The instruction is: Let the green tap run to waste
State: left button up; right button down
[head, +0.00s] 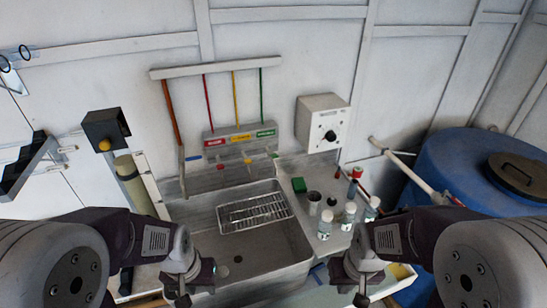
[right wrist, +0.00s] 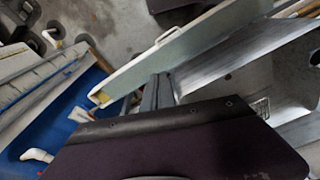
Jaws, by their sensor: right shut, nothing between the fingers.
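A green label (head: 265,133) sits at the right end of a row of red, yellow and green labels on the back panel above the sink. A green pipe (head: 261,95) runs down to it. A small green-tipped tap (head: 275,156) shows below it; its handle position is too small to tell. The metal sink (head: 290,262) holds a wire rack (head: 253,211). My left gripper (head: 182,297) is at the sink's front left, its jaws unclear. My right gripper (head: 362,297) is at the front right, away from the taps. In the right wrist view the right gripper (right wrist: 158,90) is shut and empty.
Several white-capped bottles (head: 350,212), a dark cup (head: 314,198) and a green block (head: 298,185) stand on the ledge right of the sink. A white control box (head: 321,113) hangs above. A blue barrel (head: 450,160) stands far right. A lamp-like black box (head: 106,128) is at left.

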dwell(0.5)
